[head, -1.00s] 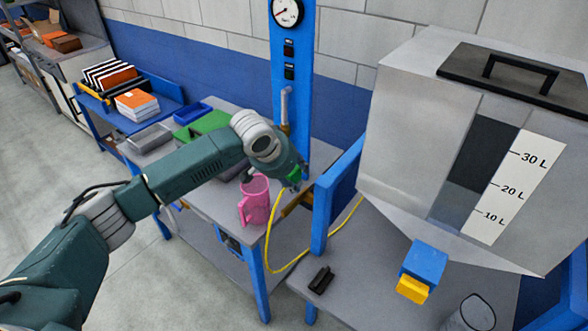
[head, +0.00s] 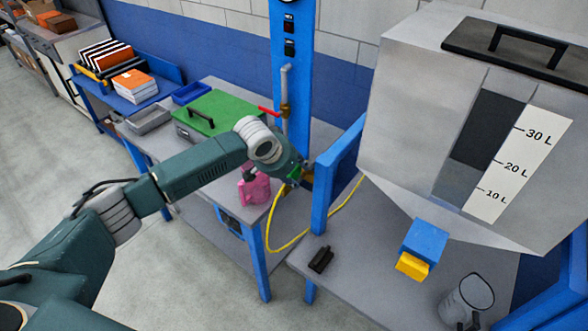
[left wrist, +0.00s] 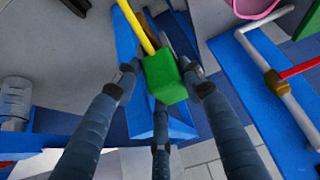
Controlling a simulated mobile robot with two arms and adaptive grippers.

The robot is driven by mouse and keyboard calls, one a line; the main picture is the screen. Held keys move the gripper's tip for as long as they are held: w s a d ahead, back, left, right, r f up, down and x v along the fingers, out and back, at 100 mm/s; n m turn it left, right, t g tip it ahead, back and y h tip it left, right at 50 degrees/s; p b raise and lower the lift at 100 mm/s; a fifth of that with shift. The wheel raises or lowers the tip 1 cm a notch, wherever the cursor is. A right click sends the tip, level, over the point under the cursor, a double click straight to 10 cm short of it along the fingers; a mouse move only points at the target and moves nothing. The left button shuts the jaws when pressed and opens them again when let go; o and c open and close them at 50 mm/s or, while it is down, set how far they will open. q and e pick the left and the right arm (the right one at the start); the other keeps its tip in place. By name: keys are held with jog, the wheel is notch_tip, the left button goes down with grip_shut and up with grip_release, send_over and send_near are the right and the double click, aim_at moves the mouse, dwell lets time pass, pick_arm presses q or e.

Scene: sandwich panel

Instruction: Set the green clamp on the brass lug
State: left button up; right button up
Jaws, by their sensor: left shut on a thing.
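My left gripper (head: 296,177) is at the end of the arm, low beside the blue post and past the pink jug. In the left wrist view its fingers (left wrist: 162,85) are shut on the green clamp (left wrist: 165,78). A yellow cable (left wrist: 136,25) runs up to the clamp. A small brownish-gold patch (head: 308,174) shows just right of the gripper, probably the brass lug, mostly hidden by the gripper and blue frame. I cannot tell whether the clamp touches it. My right gripper is out of view.
A pink jug (head: 254,188) stands close to the gripper. A pipe with a red-handled valve (head: 285,108) runs up the blue post (head: 292,70). A green case (head: 215,112) lies on the left bench. A grey tank (head: 420,110) fills the right.

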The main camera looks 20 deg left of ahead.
pick_arm(q)
jog(key=shift+f, duration=0.15)
jog(key=shift+f, duration=0.55)
dwell(0.6)
jog(key=o, duration=1.3)
